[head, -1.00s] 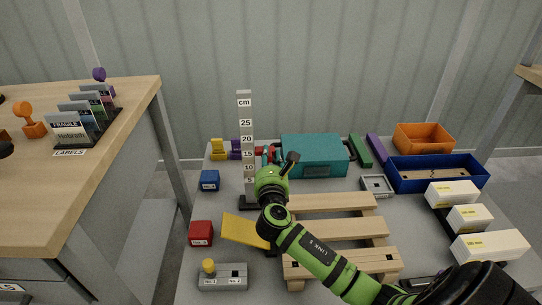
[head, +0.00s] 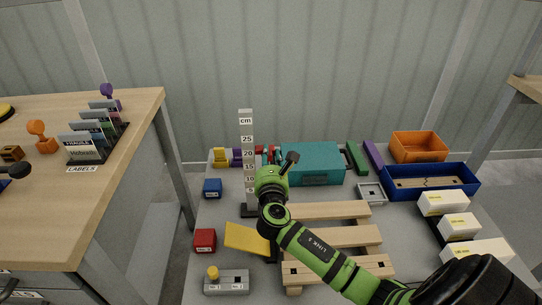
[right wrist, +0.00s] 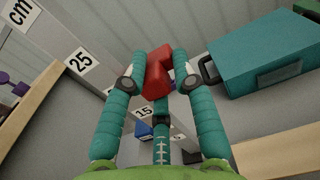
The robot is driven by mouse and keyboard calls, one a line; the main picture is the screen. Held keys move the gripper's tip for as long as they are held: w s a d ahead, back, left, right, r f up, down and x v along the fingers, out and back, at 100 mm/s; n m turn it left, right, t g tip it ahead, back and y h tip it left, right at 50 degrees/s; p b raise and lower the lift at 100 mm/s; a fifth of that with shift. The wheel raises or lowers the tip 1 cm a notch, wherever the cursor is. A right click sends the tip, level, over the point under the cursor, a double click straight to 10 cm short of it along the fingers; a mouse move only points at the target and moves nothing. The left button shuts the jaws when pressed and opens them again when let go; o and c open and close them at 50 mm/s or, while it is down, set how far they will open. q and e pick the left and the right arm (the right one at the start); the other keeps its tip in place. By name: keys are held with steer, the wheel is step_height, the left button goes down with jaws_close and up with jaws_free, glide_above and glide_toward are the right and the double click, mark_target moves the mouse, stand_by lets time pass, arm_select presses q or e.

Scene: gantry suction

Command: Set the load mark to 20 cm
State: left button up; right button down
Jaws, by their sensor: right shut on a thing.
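The grey height post (head: 247,126), with white cm labels such as 25, 20, 15 and 10, stands upright at the back of the grey table. A small red piece that looks like the load mark (right wrist: 158,82) is held between the teal fingers of my right gripper (right wrist: 160,82), which is shut on it. In the right wrist view it lies beside the post's scale; a finger covers the 20 label. I cannot tell whether it touches the post. In the head view my right gripper (head: 272,156) is largely hidden behind its green wrist. My left gripper is not in view.
A teal case (head: 313,163) stands right of the post. A wooden pallet (head: 325,237), a yellow plate (head: 246,238), a red block (head: 205,240) and a blue block (head: 212,188) lie nearer. Blue (head: 433,180) and orange (head: 418,146) bins stand at the right.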

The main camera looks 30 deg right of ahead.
steer(key=shift+w+a+r, duration=0.1)
steer(key=shift+w+a, duration=0.05)
steer(key=shift+a, duration=0.35)
steer(key=c, duration=1.1)
jaws_free()
steer(key=shift+c, duration=0.2)
steer(key=shift+o, duration=0.5)
steer(key=shift+w+a, duration=0.15)
steer(key=shift+d, duration=0.2)
steer(key=shift+s+a, duration=0.1)
steer(key=shift+s, duration=0.2)
steer(key=v, duration=1.1)
steer(key=shift+s, duration=0.35)
